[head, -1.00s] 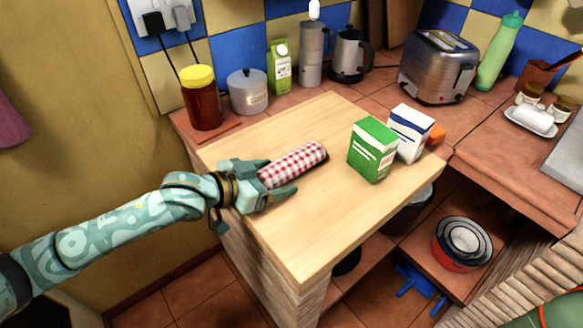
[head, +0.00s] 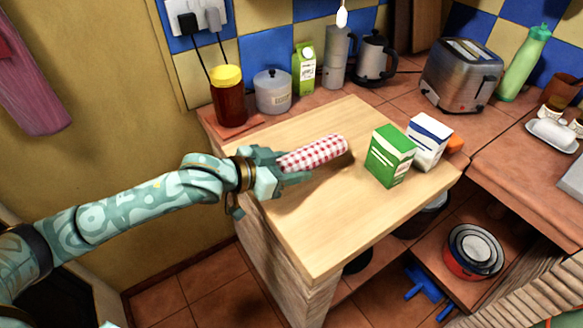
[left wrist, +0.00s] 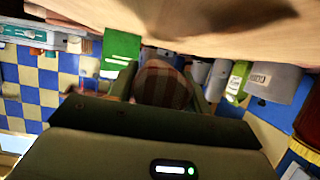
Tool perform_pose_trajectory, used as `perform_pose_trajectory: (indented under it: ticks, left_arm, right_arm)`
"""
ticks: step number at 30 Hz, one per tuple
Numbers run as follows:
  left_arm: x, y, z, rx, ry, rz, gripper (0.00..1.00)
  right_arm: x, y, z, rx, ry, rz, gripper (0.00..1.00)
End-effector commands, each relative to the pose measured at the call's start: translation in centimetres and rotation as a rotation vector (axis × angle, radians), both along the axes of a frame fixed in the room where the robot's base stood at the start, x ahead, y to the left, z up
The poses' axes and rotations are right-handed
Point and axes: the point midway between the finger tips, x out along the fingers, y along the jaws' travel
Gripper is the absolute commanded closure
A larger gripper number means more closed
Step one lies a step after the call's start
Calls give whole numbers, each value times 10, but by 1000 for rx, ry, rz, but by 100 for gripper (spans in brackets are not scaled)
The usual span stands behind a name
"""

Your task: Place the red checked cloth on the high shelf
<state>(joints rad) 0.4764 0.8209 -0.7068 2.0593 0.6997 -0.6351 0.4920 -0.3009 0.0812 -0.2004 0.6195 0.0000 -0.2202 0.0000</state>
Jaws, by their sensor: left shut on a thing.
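The red checked cloth (head: 314,153) is a rolled bundle held just above the wooden board. My left gripper (head: 281,167) is shut on its near left end, and the roll points away to the right. In the left wrist view the cloth (left wrist: 162,84) shows end-on between the fingers, dark and blurred. The high shelf cannot be made out in these views. My right gripper is not in view.
The wooden counter top (head: 320,235) is clear in front. A green box (head: 389,156) and a white-blue box (head: 428,141) stand at its right. A jar (head: 228,95), canister (head: 272,91), carton (head: 304,68) and toaster (head: 462,75) line the back. Pans (head: 473,251) sit below.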

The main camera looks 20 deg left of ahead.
Motion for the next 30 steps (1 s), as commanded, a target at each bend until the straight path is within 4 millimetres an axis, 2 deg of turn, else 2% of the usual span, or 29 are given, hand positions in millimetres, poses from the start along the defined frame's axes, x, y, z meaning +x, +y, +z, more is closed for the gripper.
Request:
perform_pose_trajectory:
  ticks: [1,5,9,15,22,26,28,30]
  left_arm:
    - [-11,-1,22,0,-6,-2,78]
    - [-40,-4,57,-1,-7,-2,78]
    - [-79,-9,69,-2,0,-3,78]
    - [-115,-13,82,-1,1,-1,78]
    - [-127,-12,83,-1,2,12,78]
    - [-119,7,74,1,1,87,78]
    - [-107,21,90,-5,-4,184,78]
    - [-97,33,118,-10,-7,288,78]
  right_arm:
    - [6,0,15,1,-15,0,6]
    - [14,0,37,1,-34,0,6]
    - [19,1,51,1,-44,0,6]
    - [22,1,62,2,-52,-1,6]
    - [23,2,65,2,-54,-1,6]
    - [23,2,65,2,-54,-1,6]
    - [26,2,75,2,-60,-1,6]
    - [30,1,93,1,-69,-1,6]
